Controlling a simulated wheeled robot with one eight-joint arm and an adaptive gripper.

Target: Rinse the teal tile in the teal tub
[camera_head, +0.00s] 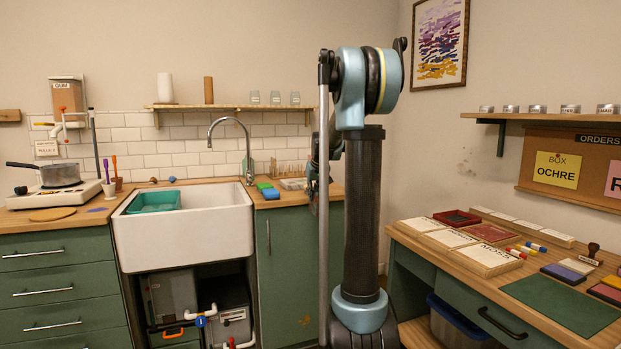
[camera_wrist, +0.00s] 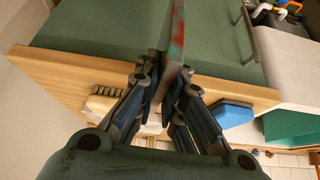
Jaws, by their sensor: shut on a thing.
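The teal tub (camera_head: 153,201) sits inside the white sink (camera_head: 185,232) at its left. Part of the tub also shows at the right edge of the wrist view (camera_wrist: 290,123). My gripper (camera_wrist: 172,78) is shut on a thin, flat slab (camera_wrist: 177,40) seen nearly edge-on, grey with red stains. Its angle leaves its face hidden, so I cannot tell its full colour. The gripper and slab are over the wooden counter edge, to the right of the sink and apart from the tub. In the head view the gripper (camera_head: 312,178) is dark and partly hidden by my arm.
A blue sponge (camera_wrist: 232,116) and a brush (camera_wrist: 100,103) lie on the counter by my gripper. A tall curved tap (camera_head: 232,121) rises behind the sink. A hot plate with a pot (camera_head: 60,174) stands at the left. A worktable (camera_head: 470,249) holds pads and markers at the right.

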